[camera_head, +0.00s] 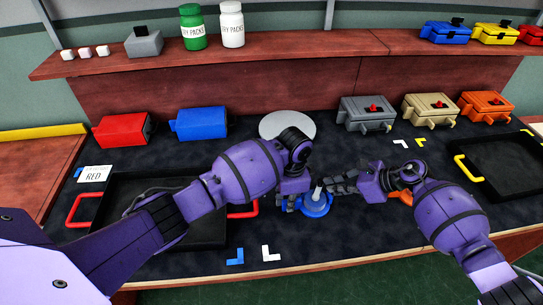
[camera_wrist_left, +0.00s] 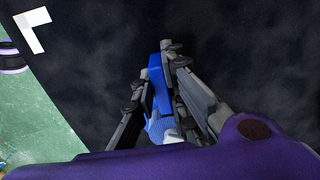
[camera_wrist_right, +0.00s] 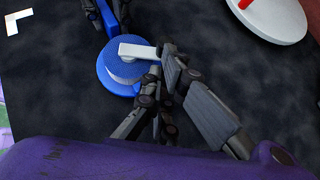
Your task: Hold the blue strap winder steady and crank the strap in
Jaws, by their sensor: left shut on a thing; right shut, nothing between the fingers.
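The blue strap winder (camera_head: 316,208) lies on the dark mat at the front middle. The right wrist view shows its round blue body (camera_wrist_right: 112,78) with a white crank arm (camera_wrist_right: 137,50) across the top. My left gripper (camera_head: 291,202) is shut on the winder's blue handle, which also shows in the left wrist view (camera_wrist_left: 156,92). My right gripper (camera_head: 338,187) is shut and empty. In the right wrist view its fingertips (camera_wrist_right: 163,72) are beside the outer end of the crank; I cannot tell whether they touch it.
A round light-grey disc (camera_head: 285,124) lies behind the winder. Black trays (camera_head: 190,240) (camera_head: 488,160) stand on both sides. Red (camera_head: 122,130) and blue (camera_head: 200,123) boxes and several toolboxes (camera_head: 367,115) line the back.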

